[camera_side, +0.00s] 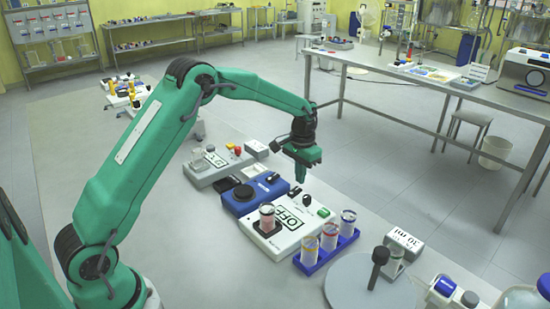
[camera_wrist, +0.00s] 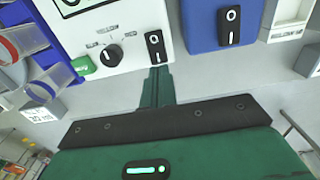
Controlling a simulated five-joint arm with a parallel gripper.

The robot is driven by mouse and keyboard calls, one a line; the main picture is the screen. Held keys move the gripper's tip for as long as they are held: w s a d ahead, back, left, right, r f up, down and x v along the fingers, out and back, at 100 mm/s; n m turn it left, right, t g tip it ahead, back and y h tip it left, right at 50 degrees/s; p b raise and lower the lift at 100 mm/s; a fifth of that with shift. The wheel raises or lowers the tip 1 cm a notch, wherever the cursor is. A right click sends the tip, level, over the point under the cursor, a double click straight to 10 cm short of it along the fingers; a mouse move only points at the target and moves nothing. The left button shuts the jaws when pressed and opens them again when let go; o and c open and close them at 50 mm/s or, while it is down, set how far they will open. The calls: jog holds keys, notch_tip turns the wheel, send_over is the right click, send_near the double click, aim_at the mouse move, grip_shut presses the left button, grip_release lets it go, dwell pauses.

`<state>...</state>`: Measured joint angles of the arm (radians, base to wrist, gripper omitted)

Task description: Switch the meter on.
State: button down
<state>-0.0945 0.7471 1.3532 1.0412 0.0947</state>
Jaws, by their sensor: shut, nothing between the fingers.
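The meter is a white box (camera_side: 272,240) whose display reads OFF in the side view; a red-marked vial stands in a dark holder on it. In the wrist view the white box (camera_wrist: 128,20) shows a black rocker switch (camera_wrist: 155,46) marked O and I, a black knob (camera_wrist: 110,55) and a green button (camera_wrist: 82,65). My gripper (camera_side: 302,176) is shut and empty, pointing down beside the switch end of the meter. In the wrist view its fingertips (camera_wrist: 158,72) appear just below the rocker's near end; whether they touch it I cannot tell.
A blue device (camera_side: 243,204) with its own rocker switch (camera_wrist: 230,25) stands beside the meter. A blue rack (camera_side: 312,264) of vials is on the other side. Another grey-white device (camera_side: 203,174) stands beyond the blue one. A round grey plate (camera_side: 350,292) lies nearer the camera.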

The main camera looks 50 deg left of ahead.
jog(key=shift+f, duration=1.05)
dwell(1.0)
jog(key=shift+r, duration=3.55)
